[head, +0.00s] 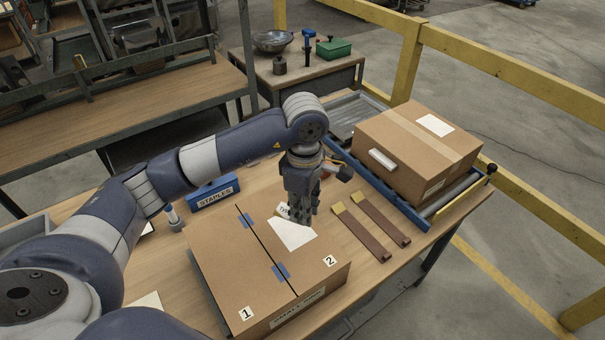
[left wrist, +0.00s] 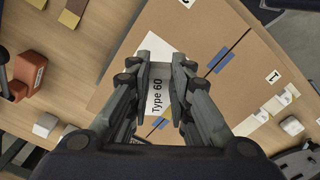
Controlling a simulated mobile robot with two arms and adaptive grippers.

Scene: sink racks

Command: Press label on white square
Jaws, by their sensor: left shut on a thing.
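My left gripper (head: 303,215) points down over the flat cardboard box (head: 235,265) on the table. In the left wrist view the left gripper (left wrist: 158,66) is shut on a small white label (left wrist: 157,98) reading "Type 60". The edge of the label (head: 283,209) shows beside the fingers in the head view. The white square (head: 292,236) lies on the box's right flap, just below the fingers and partly hidden by them. I cannot tell whether the label touches it. My right gripper is not in view.
Two brown strips (head: 363,230) lie right of the box. A blue "STAPLES" holder (head: 213,194) stands behind it. A taped carton (head: 417,150) with a white patch sits on the roller conveyor at the right. Blue tape (head: 281,272) bridges the box's seam.

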